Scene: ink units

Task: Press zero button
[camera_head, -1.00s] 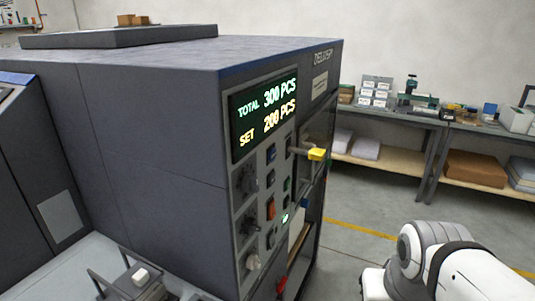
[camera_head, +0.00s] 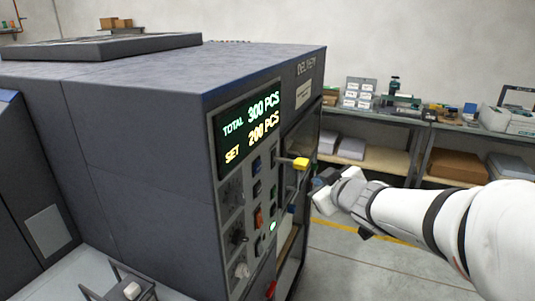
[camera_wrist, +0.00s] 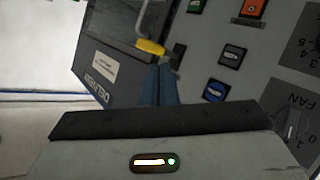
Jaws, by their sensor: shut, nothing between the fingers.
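The grey machine's control panel (camera_head: 230,185) carries a display reading TOTAL 300 PCS and SET 200 PCS. Below the display are several buttons, including a blue button (camera_head: 257,165), an orange switch (camera_head: 258,217) and a lit green button (camera_head: 273,226). The button labels are too small to read, so I cannot tell which is the zero button. In the wrist view a blue button (camera_wrist: 215,90) and a black button (camera_wrist: 232,54) lie to the right of my gripper (camera_wrist: 162,68). The fingers are shut and empty. In the head view my gripper (camera_head: 325,180) is right of the panel.
A yellow-tipped handle (camera_head: 300,163) sticks out from the machine between the panel and my gripper; in the wrist view it appears just beyond the fingertips (camera_wrist: 150,47). Dark knobs sit low on the panel. A shelf bench (camera_head: 390,165) stands behind, with open floor before it.

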